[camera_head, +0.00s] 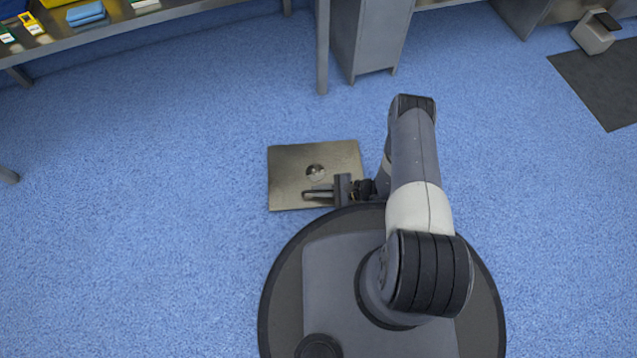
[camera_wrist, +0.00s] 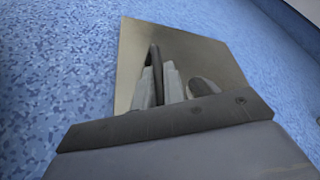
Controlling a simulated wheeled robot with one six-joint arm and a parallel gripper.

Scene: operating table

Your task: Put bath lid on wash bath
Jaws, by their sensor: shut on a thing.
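In the wrist view the two fingers (camera_wrist: 160,85) close around a dark upright part of the lid (camera_wrist: 195,50). I cannot tell how high the lid is above the floor. No wash bath can be made out.
A table (camera_head: 150,18) at the upper left holds a blue item (camera_head: 86,13) and yellow items. A grey cabinet (camera_head: 370,38) stands at the top middle. A pedal bin (camera_head: 595,32) and a dark mat (camera_head: 605,80) are at the upper right. Open blue floor (camera_head: 130,200) lies to the left.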

